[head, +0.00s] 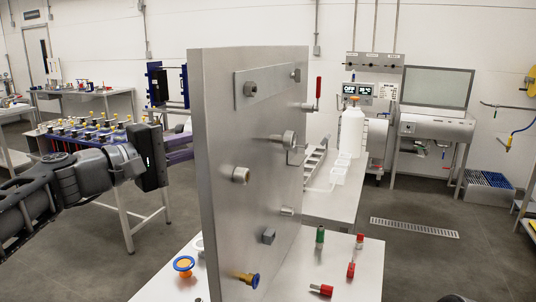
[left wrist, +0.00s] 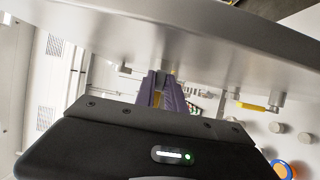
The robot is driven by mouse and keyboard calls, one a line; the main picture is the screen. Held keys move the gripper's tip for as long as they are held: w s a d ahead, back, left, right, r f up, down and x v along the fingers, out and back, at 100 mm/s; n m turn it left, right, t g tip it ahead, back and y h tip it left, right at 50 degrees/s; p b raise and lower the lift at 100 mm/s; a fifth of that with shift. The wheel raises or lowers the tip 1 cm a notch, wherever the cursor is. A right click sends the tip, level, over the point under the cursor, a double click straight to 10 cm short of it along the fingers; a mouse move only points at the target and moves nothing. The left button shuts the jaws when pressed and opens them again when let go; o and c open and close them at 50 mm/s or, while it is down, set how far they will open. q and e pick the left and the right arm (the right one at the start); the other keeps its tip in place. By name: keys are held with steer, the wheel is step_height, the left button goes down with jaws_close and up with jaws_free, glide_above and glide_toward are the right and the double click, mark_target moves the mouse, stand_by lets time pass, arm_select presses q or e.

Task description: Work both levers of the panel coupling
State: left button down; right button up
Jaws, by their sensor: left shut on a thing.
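The upright grey metal panel (head: 220,200) stands in the middle of the head view and is seen obliquely. A red-handled lever (head: 318,88) sticks out at its right edge. My left gripper (head: 180,148) reaches in from the left, its purple fingers running behind the panel, so their tips are hidden there. In the left wrist view the purple fingers (left wrist: 160,91) are close together beside the panel (left wrist: 200,45), with a small yellow part (left wrist: 157,98) between them. A yellow handle (left wrist: 252,106) sits on the panel's fittings, apart from the fingers. My right gripper is not in view.
Bolts and studs (head: 241,175) stick out of the panel's face. A white bottle (head: 351,132) stands behind.

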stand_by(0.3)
arm_select(q)
steer(key=m+g+h, duration=0.1)
steer(key=m+g+h+p, duration=0.1)
steer(key=shift+s+a+f+g+p, duration=0.2)
steer(key=shift+a+g+p, duration=0.1)
steer(key=shift+a+g, duration=0.1)
steer(key=m+g+p, duration=0.1)
steer(key=a+m+g+h+p, duration=0.1)
steer(key=g+p, duration=0.1)
steer(key=shift+s+h, duration=0.2)
steer(key=shift+h, duration=0.1)
